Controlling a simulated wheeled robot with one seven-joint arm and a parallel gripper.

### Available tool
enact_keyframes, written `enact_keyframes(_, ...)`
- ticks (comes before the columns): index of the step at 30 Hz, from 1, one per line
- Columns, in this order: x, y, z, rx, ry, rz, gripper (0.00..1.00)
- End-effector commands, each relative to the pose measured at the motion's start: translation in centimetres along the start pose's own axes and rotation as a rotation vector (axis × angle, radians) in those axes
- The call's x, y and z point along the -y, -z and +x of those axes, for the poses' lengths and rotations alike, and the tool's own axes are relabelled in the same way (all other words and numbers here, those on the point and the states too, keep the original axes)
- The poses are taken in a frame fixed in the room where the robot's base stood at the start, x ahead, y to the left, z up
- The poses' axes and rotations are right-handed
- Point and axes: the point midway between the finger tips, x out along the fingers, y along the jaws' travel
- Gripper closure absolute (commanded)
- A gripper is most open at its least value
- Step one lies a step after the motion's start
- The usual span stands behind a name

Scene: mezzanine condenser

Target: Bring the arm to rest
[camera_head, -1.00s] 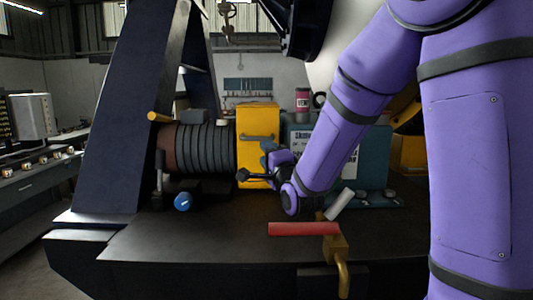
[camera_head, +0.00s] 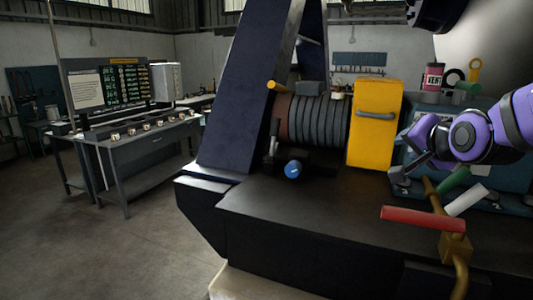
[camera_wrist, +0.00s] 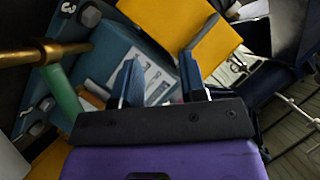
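My gripper (camera_head: 402,168) is at the right of the head view, at the end of my purple arm. It hangs in front of the teal housing (camera_head: 490,177), above the dark bench top. In the wrist view my gripper (camera_wrist: 158,85) shows two dark blue fingers standing apart with nothing between them. Behind them are a white label card and teal surfaces. The arm's upper links lie beyond the right edge of the head view.
A yellow box (camera_head: 375,140) stands left of my gripper, beside a ribbed dark cylinder (camera_head: 316,120). Below are a red-handled brass valve (camera_head: 455,245) and levers with green (camera_head: 453,181) and white (camera_head: 466,201) handles. Open floor (camera_head: 130,240) lies at the left.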

Motion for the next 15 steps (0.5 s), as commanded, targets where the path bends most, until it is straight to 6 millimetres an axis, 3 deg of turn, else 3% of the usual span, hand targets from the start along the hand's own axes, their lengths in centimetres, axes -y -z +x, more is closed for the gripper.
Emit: enact_keyframes(15, -5.2, -5.6, -15.4, 0.505, -0.268, -0.589, 0.61)
